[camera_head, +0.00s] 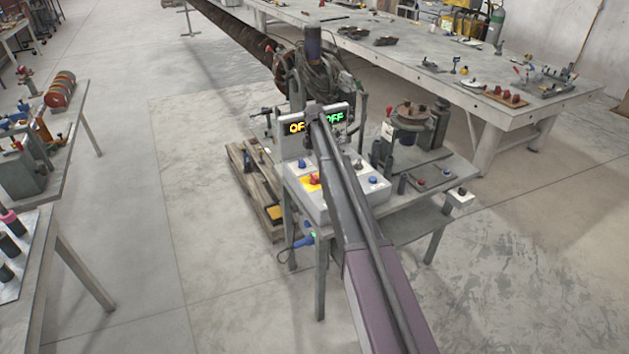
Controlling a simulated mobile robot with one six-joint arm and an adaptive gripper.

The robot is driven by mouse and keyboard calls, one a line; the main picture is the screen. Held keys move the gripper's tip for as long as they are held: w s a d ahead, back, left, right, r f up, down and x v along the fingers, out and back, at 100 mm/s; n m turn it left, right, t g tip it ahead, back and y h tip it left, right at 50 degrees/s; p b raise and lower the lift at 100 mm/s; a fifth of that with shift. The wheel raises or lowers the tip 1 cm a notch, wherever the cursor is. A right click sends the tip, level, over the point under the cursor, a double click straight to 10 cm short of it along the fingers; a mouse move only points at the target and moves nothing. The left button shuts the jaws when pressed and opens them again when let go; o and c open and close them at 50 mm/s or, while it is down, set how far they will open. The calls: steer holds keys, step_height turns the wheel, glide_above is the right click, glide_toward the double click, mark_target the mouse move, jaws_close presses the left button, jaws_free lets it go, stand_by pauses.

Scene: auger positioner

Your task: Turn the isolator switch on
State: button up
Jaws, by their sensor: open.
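A control box (297,195) stands on the near edge of a small grey machine bench. Its top carries a red knob (314,179) on a yellow plate, with blue knobs beside it. I cannot tell for sure whether the red knob is the isolator switch or a stop button. Behind it a display panel (283,145) shows "OFF" in yellow, partly covered, and in green. My arm crosses the bench from the lower right. My gripper (309,142) is small and dark in front of the display, above and behind the red knob, apparently empty. My arm hides part of the box.
A blue plug (303,242) with a cable hangs below the front edge. A machine with a long auger (235,33) is behind. A wooden pallet (258,190) lies at the left. Open floor surrounds the bench's front.

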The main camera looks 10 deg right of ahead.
mark_target(315, 175)
steer(key=shift+f+b, duration=3.6)
steer(key=shift+f, duration=0.25)
steer(key=c, duration=1.1)
